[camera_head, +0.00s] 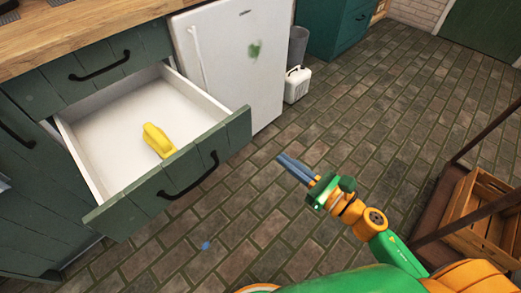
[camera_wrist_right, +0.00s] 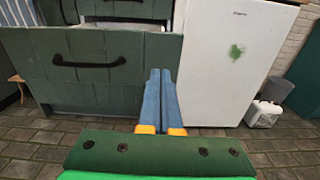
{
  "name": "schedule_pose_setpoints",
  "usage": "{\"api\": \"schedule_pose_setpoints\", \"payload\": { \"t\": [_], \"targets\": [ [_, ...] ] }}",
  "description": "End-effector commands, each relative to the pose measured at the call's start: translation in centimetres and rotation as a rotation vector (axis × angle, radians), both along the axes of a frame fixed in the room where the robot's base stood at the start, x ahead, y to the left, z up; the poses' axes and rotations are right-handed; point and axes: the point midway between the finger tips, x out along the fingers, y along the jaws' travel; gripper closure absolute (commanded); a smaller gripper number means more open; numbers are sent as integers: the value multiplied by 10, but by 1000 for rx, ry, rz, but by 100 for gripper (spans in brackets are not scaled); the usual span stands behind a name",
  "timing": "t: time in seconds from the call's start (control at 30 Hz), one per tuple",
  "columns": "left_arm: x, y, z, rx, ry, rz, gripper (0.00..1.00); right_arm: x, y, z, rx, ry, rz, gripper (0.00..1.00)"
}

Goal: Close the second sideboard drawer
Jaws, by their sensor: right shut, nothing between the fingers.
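The second sideboard drawer (camera_head: 170,180) is pulled well out in the head view, with a dark green front, a black handle and a white inside. A yellow object (camera_head: 157,140) lies in it. The drawer front also shows in the right wrist view (camera_wrist_right: 90,85). My right gripper (camera_head: 282,160) is shut and empty, to the right of the drawer front and apart from it in the head view. In the right wrist view its blue fingers (camera_wrist_right: 160,75) point forward at the right end of the drawer front. My left gripper is not in view.
The top drawer (camera_head: 95,68) above is shut under the wooden worktop (camera_head: 90,30). A white fridge (camera_head: 235,60) stands right beside the sideboard. A white canister (camera_head: 297,84) and a grey bin (camera_head: 299,45) stand beyond it. A wooden crate (camera_head: 485,215) is at the right.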

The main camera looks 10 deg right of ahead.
Motion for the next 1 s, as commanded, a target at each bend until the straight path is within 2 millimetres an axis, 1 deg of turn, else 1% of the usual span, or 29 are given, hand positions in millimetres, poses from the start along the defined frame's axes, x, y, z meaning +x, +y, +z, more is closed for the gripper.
{"api": "schedule_pose_setpoints", "payload": {
  "t": [0.07, 0.17, 0.4, 0.6, 0.7, 0.8, 1.0],
  "targets": [
    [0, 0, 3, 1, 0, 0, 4, 4, 5, 6, -22, -26, 11, 100],
    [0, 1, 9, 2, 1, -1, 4, 18, 14, 9, -20, -24, 9, 100],
    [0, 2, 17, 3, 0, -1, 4, 63, 44, 9, -16, -21, 6, 100],
    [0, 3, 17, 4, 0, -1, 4, 96, 66, 7, -14, -19, 5, 100],
    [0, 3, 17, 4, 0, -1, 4, 106, 73, 6, -13, -18, 5, 100],
    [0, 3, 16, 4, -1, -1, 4, 113, 77, 6, -14, -18, 5, 100],
    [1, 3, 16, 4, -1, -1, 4, 115, 79, 6, -15, -16, 5, 100]
  ]
}}
